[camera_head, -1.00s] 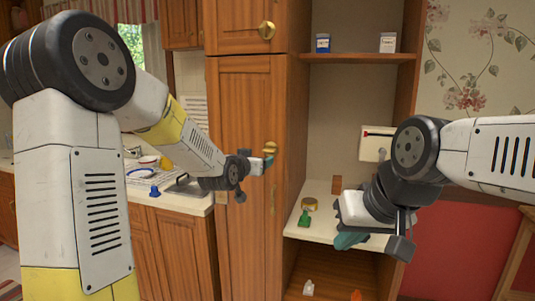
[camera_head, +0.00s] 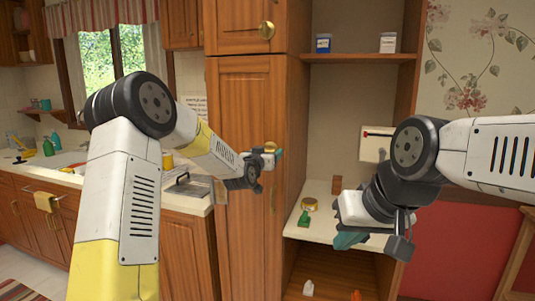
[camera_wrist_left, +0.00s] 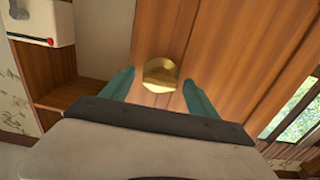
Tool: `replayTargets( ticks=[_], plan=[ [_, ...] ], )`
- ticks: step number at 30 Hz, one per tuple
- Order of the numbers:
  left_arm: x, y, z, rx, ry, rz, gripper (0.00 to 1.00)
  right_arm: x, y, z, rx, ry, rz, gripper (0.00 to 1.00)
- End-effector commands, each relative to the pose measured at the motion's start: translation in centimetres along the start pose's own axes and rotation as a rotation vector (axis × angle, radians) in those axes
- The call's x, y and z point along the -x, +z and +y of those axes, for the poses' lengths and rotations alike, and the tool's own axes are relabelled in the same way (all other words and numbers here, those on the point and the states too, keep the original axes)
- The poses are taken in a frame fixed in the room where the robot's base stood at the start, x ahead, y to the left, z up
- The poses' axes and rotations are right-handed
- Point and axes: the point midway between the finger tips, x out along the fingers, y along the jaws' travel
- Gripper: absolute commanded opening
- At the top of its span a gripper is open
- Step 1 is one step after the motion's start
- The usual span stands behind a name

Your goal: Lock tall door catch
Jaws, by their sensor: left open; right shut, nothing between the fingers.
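The tall wooden door (camera_head: 235,120) stands left of an open shelf bay and looks closed. It has a brass knob (camera_head: 270,147) and a thin brass piece (camera_head: 272,197) lower down near its right edge. My left gripper (camera_head: 277,155) is open in front of the knob. In the left wrist view the knob (camera_wrist_left: 160,75) lies between the two teal fingers, with no clear contact. A white box (camera_head: 375,143) with a dark red-ended bar is on the bay's back; whether it is the catch I cannot tell. My right gripper (camera_head: 350,240) is shut and empty at the shelf.
The shelf (camera_head: 318,228) holds a green object (camera_head: 304,217), a gold-lidded jar (camera_head: 310,204) and a brown block (camera_head: 336,185). Two containers stand on the upper shelf (camera_head: 350,58). An upper door with a brass knob (camera_head: 266,30) is above. A counter (camera_head: 180,203) lies left.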

Motion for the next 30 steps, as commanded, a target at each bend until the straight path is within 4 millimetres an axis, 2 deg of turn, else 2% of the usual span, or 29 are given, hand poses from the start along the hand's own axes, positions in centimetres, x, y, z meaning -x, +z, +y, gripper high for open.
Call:
replayTargets(
  ticks=[5, 15, 23, 30],
  plan=[
    [0.00, 0.01, 0.01, 0.000, 0.000, -0.001, 0.69, 0.00, 0.00, 0.00, 0.000, 0.000, 0.000, 0.00],
    [0.02, 0.02, 0.01, 0.000, 0.000, -0.001, 0.07, 0.00, 0.00, 0.00, 0.000, 0.000, 0.000, 0.00],
    [0.02, 0.01, 0.05, -0.030, 0.001, -0.001, 0.07, 0.00, 0.00, 0.00, 0.000, 0.000, 0.000, 0.00],
    [0.02, 0.04, 0.07, -0.155, 0.001, -0.001, 0.07, 0.00, 0.00, 0.00, 0.000, 0.000, 0.000, 0.00]
  ],
)
